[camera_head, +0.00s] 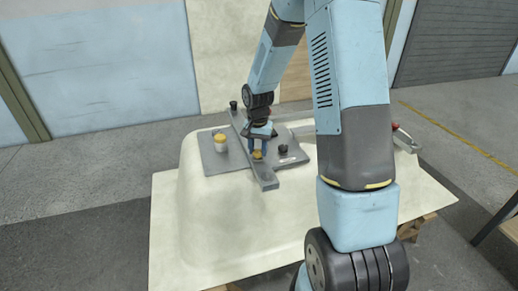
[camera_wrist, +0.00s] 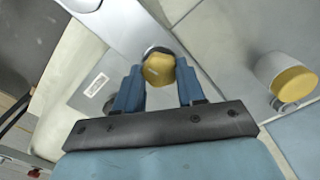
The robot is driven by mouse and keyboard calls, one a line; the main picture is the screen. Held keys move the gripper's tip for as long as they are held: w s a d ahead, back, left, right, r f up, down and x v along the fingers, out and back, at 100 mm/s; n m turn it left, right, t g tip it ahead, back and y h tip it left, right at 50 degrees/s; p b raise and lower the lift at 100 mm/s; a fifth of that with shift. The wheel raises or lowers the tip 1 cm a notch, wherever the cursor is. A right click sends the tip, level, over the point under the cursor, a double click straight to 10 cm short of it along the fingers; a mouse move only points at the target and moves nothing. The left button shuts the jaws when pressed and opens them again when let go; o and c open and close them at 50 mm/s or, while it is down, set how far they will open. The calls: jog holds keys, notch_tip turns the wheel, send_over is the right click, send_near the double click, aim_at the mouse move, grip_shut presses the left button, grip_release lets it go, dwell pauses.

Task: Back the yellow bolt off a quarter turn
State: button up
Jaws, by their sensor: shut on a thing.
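The yellow bolt (camera_wrist: 158,70) has a hex head and shows between the blue fingers of my gripper (camera_wrist: 160,88) in the wrist view. The fingers are shut on it, one on each side. In the head view the bolt (camera_head: 257,155) is a small yellow spot below my gripper (camera_head: 259,146), beside a long grey bar (camera_head: 265,176) on a grey plate (camera_head: 213,160). The fingers hide part of the bolt's sides, and its shank cannot be seen.
A white cylinder with a yellow top (camera_head: 221,143) stands left of my gripper; it also shows in the wrist view (camera_wrist: 290,80). A dark knob (camera_head: 283,149) is to the right and another (camera_head: 233,105) at the bar's far end. The pale tub shell (camera_head: 215,230) is bare in front.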

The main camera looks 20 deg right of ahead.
aim_at(258, 151)
jog(key=n, duration=0.4)
jog(key=shift+n, duration=0.4)
jog(key=n, duration=0.3)
jog(key=shift+n, duration=0.3)
jog(key=n, duration=0.3)
jog(key=shift+n, duration=2.1)
jog(key=o, duration=1)
jog(key=shift+o, duration=0.2)
notch_tip(258, 151, up, 14)
jog(key=shift+f, duration=0.15)
